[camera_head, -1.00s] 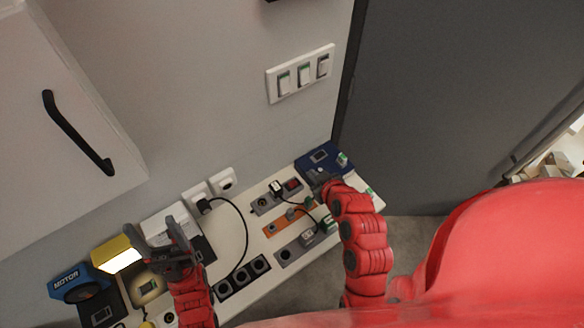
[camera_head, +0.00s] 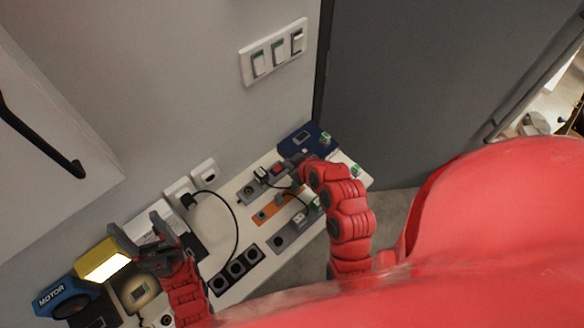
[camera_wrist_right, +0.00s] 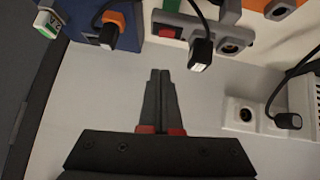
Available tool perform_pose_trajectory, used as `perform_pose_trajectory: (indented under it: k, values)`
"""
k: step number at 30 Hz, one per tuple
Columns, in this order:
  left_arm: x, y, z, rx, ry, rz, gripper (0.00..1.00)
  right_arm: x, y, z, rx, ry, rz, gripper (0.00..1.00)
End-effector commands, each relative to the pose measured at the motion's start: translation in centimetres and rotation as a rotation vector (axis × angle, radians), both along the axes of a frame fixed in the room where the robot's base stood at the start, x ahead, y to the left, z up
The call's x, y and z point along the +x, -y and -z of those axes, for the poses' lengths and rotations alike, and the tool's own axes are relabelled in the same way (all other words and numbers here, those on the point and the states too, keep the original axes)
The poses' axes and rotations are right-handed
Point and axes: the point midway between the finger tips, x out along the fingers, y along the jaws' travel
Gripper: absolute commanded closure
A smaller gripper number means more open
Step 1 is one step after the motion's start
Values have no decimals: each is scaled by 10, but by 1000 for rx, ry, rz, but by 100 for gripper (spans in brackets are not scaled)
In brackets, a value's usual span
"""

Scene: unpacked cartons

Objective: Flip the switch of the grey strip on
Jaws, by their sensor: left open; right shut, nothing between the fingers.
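A grey strip (camera_head: 247,191) lies on the white board near the wall, with a black plug in it and a red switch (camera_head: 277,169) at its right end. In the right wrist view the grey strip (camera_wrist_right: 190,22) is at the top, its red switch (camera_wrist_right: 166,32) left of the plug. I cannot tell the switch's position. My right gripper (camera_head: 292,163) is shut and empty beside the red switch; in its wrist view its fingertips (camera_wrist_right: 160,74) are below the switch, apart from it. My left gripper (camera_head: 133,225) is open and empty over the board's left part.
An orange strip (camera_head: 266,213), a second grey strip (camera_head: 283,241) and a black socket strip (camera_head: 236,270) are nearby. A blue panel (camera_head: 318,136) is to the right. White wall sockets (camera_head: 203,173) with a looping black cable are behind. A yellow lamp (camera_head: 104,262) stands left.

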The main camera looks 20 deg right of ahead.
Motion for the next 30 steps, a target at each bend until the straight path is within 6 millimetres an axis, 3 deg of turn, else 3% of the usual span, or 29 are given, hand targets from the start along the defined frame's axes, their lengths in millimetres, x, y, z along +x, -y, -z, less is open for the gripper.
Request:
perform_pose_trajectory:
  k: [10,16,30]
  values:
    - [0,0,-5,0,2,0,29,45,-11,43,-1,-4,-2,100]
    - [0,0,5,0,2,0,29,45,-6,73,-1,-3,0,100]
    - [0,0,6,0,2,0,29,45,-5,80,-1,1,1,100]
